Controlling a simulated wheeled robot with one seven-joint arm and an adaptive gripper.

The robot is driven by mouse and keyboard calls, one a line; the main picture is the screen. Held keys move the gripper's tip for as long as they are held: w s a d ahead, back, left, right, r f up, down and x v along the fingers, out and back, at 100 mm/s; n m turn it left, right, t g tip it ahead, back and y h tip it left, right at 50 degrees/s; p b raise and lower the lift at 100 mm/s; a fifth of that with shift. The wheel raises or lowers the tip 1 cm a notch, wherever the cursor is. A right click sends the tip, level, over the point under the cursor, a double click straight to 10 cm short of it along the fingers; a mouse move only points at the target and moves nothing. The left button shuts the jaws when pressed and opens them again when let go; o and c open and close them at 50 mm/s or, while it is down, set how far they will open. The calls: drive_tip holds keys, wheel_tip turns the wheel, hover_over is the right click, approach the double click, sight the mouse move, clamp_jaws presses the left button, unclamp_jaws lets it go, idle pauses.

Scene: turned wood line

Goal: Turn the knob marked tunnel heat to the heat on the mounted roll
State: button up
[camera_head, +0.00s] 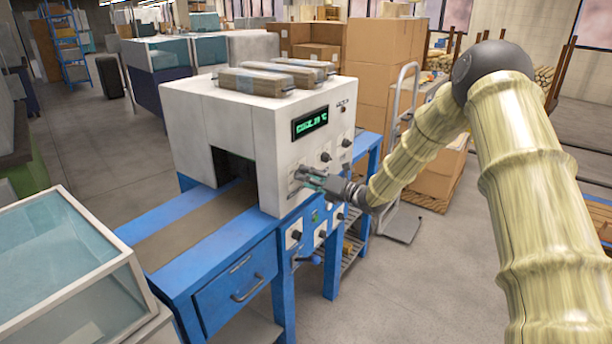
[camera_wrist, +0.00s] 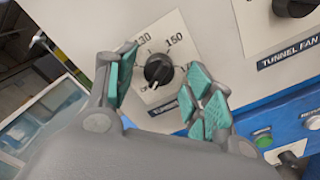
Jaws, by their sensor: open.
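The black knob (camera_wrist: 158,70) sits on a white dial plate with the numbers 130 and 150 readable, in the wrist view. The label below it starts with "TUNNEL" and the rest is hidden by my finger. A small light mark shows near the knob's lower side; its exact setting is hard to read. My gripper (camera_wrist: 163,82) is open, with its green pads on either side of the knob, and I cannot tell whether they touch it. In the head view my gripper (camera_head: 310,176) is at the front panel of the white tunnel housing (camera_head: 285,140). I cannot make out the mounted roll.
A second black knob (camera_wrist: 294,6) marked "TUNNEL FAN" is to the right. A green button (camera_wrist: 263,141) is below. The housing has a green-lit display (camera_head: 311,123) and stands on a blue conveyor frame (camera_head: 205,290). A hand truck (camera_head: 400,130) and cardboard boxes stand behind.

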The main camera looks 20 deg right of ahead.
drive_tip(key=shift+w+a, duration=0.25)
drive_tip(key=shift+w, duration=0.1)
drive_tip(key=c, duration=1)
drive_tip(key=shift+c, duration=0.2)
